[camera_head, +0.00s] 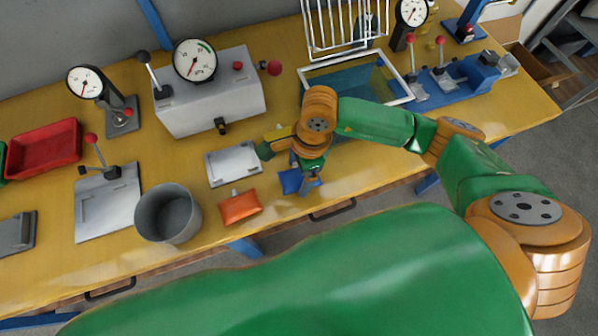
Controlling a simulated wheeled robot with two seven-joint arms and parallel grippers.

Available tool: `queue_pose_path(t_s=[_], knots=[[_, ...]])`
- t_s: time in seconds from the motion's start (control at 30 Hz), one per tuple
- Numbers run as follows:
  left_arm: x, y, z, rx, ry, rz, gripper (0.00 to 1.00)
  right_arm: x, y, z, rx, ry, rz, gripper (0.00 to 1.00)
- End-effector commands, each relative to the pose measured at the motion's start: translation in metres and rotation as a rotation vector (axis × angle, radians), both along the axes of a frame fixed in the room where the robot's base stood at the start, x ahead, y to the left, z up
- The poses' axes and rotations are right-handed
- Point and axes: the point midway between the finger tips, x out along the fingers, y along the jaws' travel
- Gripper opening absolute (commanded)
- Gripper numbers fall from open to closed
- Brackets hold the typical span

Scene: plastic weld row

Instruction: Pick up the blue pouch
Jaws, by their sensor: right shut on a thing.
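The blue pouch (291,182) lies near the front edge of the yellow table, right of an orange pouch (240,207). My right gripper (307,187) comes down over the blue pouch from above and is shut on it. The gripper and wrist hide part of the pouch. I cannot tell whether the pouch is clear of the table. My left gripper is not in view.
A grey cylindrical bin (168,214) stands left of the orange pouch. A flat metal plate (233,164) lies behind the pouches. A grey box with a gauge (210,98) and a glass-walled frame (357,78) stand farther back. A red tray (45,146) is at the left.

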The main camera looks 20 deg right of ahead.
Motion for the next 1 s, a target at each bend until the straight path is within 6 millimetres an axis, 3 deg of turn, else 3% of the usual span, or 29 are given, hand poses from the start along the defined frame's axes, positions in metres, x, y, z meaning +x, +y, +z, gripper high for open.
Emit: queue_pose_path(t_s=[0.2, 0.4, 0.53, 0.6, 0.8, 1.0], knots=[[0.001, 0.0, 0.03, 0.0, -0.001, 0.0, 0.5, -0.003, 0.0, 0.042, 0.0, -0.001, 0.002, 0.33], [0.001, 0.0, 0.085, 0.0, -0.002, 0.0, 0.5, -0.051, -0.002, 0.104, 0.001, 0.0, 0.005, 0.33], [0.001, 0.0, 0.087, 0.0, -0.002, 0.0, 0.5, -0.097, -0.003, 0.114, 0.002, 0.002, 0.005, 0.33], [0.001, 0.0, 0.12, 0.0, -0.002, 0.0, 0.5, -0.111, -0.004, 0.131, -0.004, 0.01, -0.001, 0.33], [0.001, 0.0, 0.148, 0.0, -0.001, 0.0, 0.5, -0.135, -0.005, 0.133, -0.001, 0.005, -0.002, 0.33], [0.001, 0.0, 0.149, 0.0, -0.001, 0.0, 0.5, -0.141, -0.005, 0.129, 0.0, 0.0, -0.001, 0.33]])
